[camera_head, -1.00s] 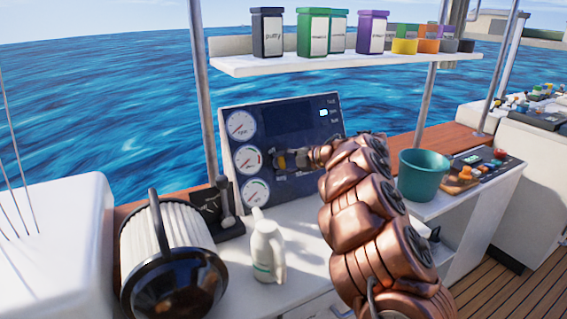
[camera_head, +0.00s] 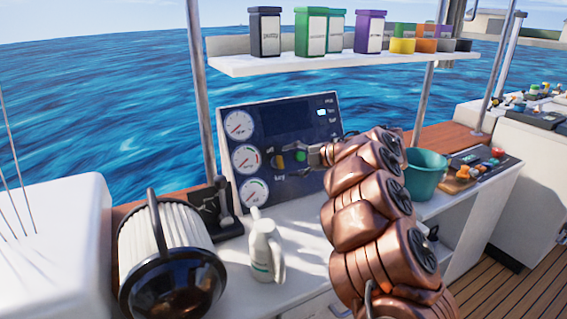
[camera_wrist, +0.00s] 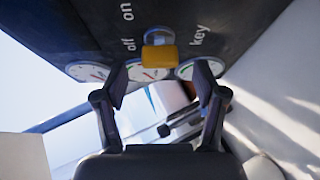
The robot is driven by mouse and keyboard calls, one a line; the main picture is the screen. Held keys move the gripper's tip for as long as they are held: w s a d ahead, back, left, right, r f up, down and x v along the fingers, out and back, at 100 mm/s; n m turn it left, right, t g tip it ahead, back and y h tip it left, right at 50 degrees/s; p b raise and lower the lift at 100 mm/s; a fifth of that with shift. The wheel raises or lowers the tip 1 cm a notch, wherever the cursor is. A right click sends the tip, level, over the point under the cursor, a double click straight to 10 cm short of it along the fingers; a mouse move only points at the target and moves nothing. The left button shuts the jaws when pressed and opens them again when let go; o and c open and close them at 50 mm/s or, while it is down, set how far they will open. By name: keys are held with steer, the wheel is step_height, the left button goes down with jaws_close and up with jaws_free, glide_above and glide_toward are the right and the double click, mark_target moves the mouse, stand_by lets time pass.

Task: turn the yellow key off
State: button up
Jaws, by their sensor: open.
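The yellow key (camera_head: 279,161) sits on the dark gauge panel (camera_head: 285,118), just right of the gauges, with the word "key" below it. In the wrist view the yellow key (camera_wrist: 160,57) is a block standing out from the panel, with "off" and "on" printed to its left and upper left. I cannot tell clearly which label it is turned to. My gripper (camera_head: 318,155) is to the right of the key, apart from it in the head view. In the wrist view my gripper (camera_wrist: 160,85) is open and empty, its fingers spread either side below the key.
A green knob (camera_head: 300,156) is right of the key. A white jug (camera_head: 264,248) and a black lever (camera_head: 224,205) stand on the counter below. A teal bucket (camera_head: 428,175) is to the right. A shelf (camera_head: 340,60) with jars hangs above.

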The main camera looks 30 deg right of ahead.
steer(key=v, duration=0.7)
steer(key=shift+s, duration=0.2)
stand_by(0.6)
